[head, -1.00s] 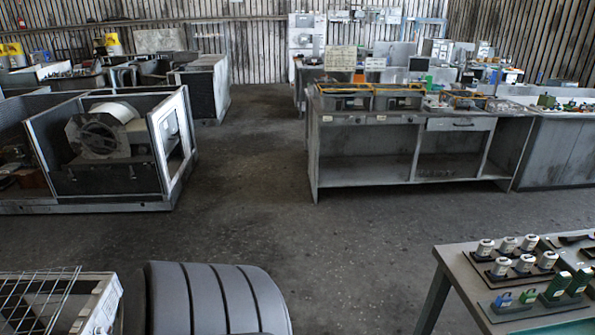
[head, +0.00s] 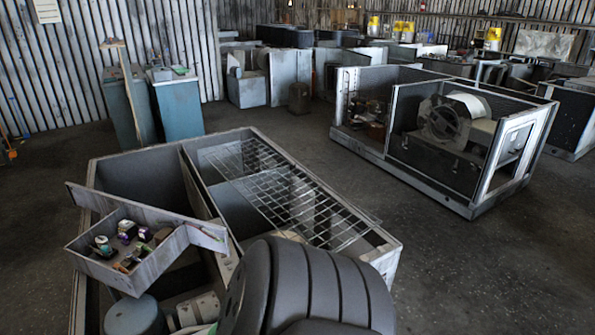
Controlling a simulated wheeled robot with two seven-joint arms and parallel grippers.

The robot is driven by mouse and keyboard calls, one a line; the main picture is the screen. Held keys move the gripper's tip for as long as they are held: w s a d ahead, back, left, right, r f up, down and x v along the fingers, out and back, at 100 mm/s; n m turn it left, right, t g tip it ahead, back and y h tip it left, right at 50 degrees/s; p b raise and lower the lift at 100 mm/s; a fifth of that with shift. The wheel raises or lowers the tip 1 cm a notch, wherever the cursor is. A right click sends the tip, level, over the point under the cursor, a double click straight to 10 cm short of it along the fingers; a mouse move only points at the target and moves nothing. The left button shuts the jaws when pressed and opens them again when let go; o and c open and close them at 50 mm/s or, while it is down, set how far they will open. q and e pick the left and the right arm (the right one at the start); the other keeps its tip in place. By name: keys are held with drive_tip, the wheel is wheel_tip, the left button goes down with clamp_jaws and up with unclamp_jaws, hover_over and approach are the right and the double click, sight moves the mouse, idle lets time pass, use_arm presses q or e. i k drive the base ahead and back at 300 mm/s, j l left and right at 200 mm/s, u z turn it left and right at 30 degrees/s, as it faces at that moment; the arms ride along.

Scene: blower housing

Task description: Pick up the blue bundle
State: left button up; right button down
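I cannot make out a blue bundle for certain in the head view. A grey open tray (head: 165,265) at the left holds several small items, among them a purple and white one (head: 127,230) and a greenish one (head: 104,250). They are too small to identify, and none is clearly a blue bundle. Neither of my grippers is in view.
The tray sits over a large open-topped grey housing (head: 112,165) with a wire grid (head: 285,195). A blue-grey cylinder (head: 135,316) is at the lower left. Another housing holds a blower (head: 445,120). Blue-grey cabinets (head: 180,108) stand behind. Bare floor (head: 480,260) lies at right.

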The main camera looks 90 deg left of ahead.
sight(129, 257)
drive_tip(key=i+u, duration=0.1)
drive_tip(key=u, duration=2.45)
drive_tip(key=j+u, duration=0.15)
drive_tip(key=u, duration=0.75)
drive_tip(key=j+u, duration=0.1)
drive_tip(key=u, duration=0.35)
